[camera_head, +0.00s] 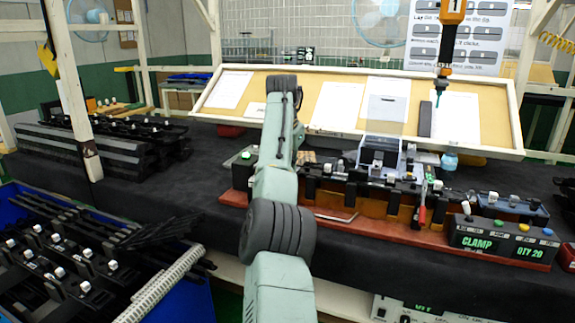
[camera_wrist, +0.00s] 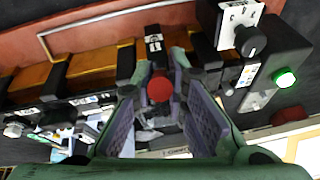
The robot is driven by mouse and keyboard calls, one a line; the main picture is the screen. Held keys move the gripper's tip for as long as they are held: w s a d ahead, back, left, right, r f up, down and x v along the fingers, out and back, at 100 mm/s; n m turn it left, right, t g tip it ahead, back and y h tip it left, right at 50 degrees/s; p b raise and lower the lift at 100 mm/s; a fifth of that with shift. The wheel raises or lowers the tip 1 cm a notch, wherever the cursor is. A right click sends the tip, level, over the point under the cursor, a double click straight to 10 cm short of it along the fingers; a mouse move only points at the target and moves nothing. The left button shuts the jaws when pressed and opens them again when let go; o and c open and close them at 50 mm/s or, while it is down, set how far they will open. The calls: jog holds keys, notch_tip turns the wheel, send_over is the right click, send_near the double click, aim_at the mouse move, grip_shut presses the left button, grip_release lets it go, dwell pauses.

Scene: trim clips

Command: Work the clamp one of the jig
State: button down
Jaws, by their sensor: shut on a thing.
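The jig is a long red-brown base (camera_head: 385,233) with an orange bar and a row of black clamps, on the dark bench. In the wrist view a clamp lever with a round red knob (camera_wrist: 160,90) stands between the pads of my gripper (camera_wrist: 161,74). The fingers close on it from both sides. A black clamp block (camera_wrist: 153,42) with a small white label is just beyond; I cannot read the label. In the head view my arm hides my gripper and the jig's left part.
A switch box with a black knob (camera_wrist: 250,41) and lit green button (camera_wrist: 285,78) sits close right in the wrist view. A black CLAMP counter box (camera_head: 505,243) and a red-handled screwdriver (camera_head: 421,213) are right of my arm.

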jog(key=shift+f, duration=0.15)
jog(key=c, duration=1.6)
grip_release()
jog(key=shift+v, duration=3.85)
